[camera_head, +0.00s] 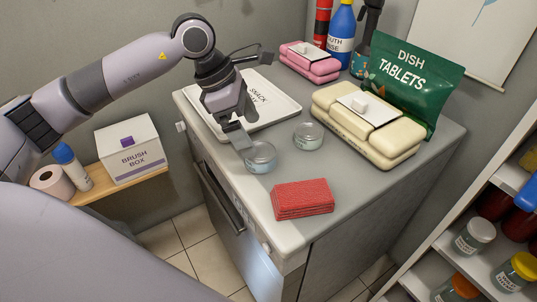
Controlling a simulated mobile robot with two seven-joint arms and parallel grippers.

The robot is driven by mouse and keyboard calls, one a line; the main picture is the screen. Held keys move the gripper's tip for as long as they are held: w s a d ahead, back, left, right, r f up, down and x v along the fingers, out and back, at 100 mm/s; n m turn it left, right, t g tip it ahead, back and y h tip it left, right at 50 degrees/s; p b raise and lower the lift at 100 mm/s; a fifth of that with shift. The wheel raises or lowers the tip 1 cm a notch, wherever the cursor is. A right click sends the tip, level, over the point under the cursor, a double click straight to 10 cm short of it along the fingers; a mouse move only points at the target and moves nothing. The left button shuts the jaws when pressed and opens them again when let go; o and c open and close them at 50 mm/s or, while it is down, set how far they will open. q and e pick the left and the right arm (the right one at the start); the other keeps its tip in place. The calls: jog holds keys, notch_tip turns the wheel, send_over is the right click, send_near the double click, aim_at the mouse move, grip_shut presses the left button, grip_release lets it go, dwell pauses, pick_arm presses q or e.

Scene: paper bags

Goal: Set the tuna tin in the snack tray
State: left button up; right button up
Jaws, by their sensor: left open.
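Two low round containers with glassy lids stand on the grey counter: a nearer one (261,160) and one farther right (308,138). Their labels are too small to read, so I cannot tell which is the tuna tin. The white snack tray (284,110) lies behind them, partly hidden by my left arm; its label shows and no item is seen in its visible part. My left gripper (240,138) is open, pointing down at the upper left of the nearer container; I cannot tell if it touches. My right gripper is out of view.
A red textured block (302,199) lies near the counter's front. Cream (368,130) and pink (309,63) wipe packs, a green dish tablets bag (414,83) and bottles (341,32) stand behind. A brush box (130,150) sits on a wooden shelf at left. Shelves with jars are at right.

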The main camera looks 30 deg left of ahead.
aim_at(261, 151)
pick_arm(q)
jog(key=x, duration=0.6)
jog(key=shift+s+d+f+p, duration=0.1)
jog(key=shift+d+f+p, duration=0.05)
jog(key=shift+f+p, duration=0.25)
jog(key=c, duration=1.2)
jog(key=shift+c, duration=0.4)
jog(key=shift+r, duration=0.1)
